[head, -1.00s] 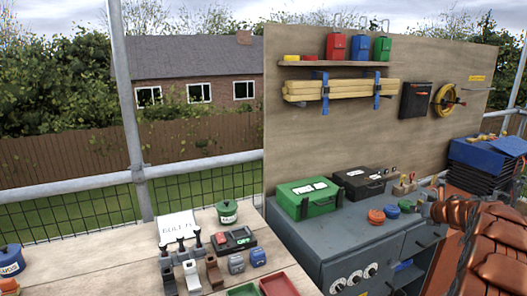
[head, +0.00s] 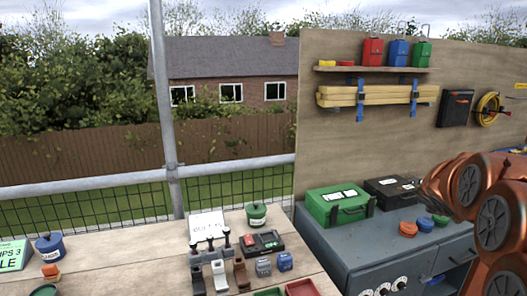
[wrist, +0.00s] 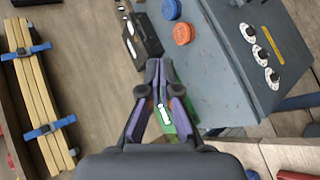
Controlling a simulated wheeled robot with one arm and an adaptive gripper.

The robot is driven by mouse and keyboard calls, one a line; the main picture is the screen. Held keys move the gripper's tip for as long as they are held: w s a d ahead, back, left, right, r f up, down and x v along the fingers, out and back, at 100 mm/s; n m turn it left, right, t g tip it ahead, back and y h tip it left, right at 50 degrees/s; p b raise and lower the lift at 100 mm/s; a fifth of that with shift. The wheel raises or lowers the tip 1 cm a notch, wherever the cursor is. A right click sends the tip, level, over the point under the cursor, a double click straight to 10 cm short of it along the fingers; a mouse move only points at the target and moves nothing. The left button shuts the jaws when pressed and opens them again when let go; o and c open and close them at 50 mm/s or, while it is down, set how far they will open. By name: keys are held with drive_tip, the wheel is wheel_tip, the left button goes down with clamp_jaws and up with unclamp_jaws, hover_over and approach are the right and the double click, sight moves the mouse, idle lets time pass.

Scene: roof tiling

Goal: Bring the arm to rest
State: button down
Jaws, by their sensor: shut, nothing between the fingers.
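My gripper (wrist: 162,75) shows in the wrist view with its dark and purple fingers together at the tips and nothing held between them. It points over the grey cabinet and the wooden board, and I see no contact with anything. The green case (wrist: 181,124) is partly hidden behind the fingers.
The grey cabinet (head: 345,253) carries a green case (head: 339,204), a black case (head: 391,190) and round orange (head: 408,229) and blue (head: 425,224) pots. The wooden bench (head: 150,265) holds small tools and tubs. A railing (head: 90,185) runs behind.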

drive_tip(key=s+a+f+m+g+y, duration=0.2)
drive_tip(key=s+a+f+m+g, duration=0.1)
drive_tip(key=s+a, duration=0.7)
drive_tip(key=s+a+f+m+g+y, duration=0.2)
drive_tip(key=s+a+f+m+g, duration=0.2)
drive_tip(key=s+a, duration=0.6)
drive_tip(key=s+a+f+m+g+y+p, duration=0.1)
drive_tip(key=s+a+f+m+g+y, duration=0.2)
drive_tip(key=s+a, duration=0.7)
drive_tip(key=s+f+m, duration=0.1)
drive_tip(key=s, duration=1.1)
drive_tip(key=shift+m, duration=0.4)
drive_tip(key=shift+f, duration=0.1)
